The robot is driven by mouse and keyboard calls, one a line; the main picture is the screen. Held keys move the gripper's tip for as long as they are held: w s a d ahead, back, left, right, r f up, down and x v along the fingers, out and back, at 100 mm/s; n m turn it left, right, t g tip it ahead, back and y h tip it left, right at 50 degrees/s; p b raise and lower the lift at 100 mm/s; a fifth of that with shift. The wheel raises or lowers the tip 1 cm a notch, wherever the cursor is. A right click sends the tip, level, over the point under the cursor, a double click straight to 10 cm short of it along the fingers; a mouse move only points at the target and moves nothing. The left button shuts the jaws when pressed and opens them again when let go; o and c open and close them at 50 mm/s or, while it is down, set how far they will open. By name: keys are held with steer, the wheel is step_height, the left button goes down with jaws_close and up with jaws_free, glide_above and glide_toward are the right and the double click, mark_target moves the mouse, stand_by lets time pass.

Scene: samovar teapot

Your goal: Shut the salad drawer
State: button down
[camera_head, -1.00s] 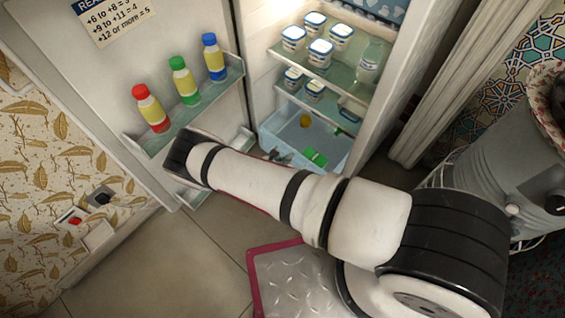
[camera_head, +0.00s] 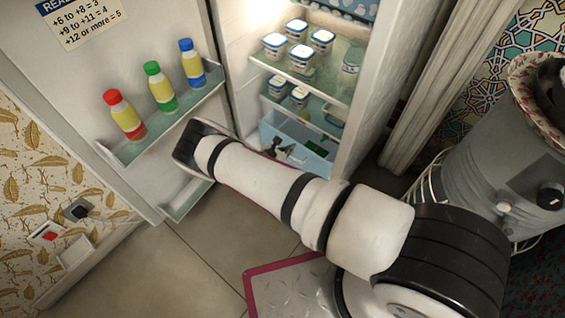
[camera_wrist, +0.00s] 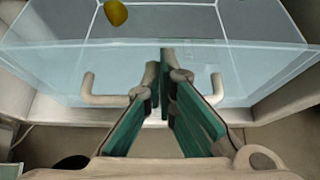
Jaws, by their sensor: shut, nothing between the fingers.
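The salad drawer (camera_head: 272,124) is a clear bluish bin at the bottom of the open fridge, standing partly out from under the shelf above it. My gripper (camera_head: 285,152) also shows small in the head view.
The fridge door (camera_head: 120,60) stands open at left, with bottles (camera_head: 160,88) on its rack and a lower rack (camera_head: 187,200) near my arm. Tubs (camera_head: 298,58) stand on the shelves above the drawer. The fridge's right wall (camera_head: 375,90) bounds the opening. Floor (camera_head: 215,245) is clear in front.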

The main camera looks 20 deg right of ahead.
steer(key=w+d+b, duration=0.1)
steer(key=w+d, duration=0.2)
steer(key=d, duration=0.2)
steer(key=shift+w+d, duration=0.25)
steer(key=shift+w, duration=0.15)
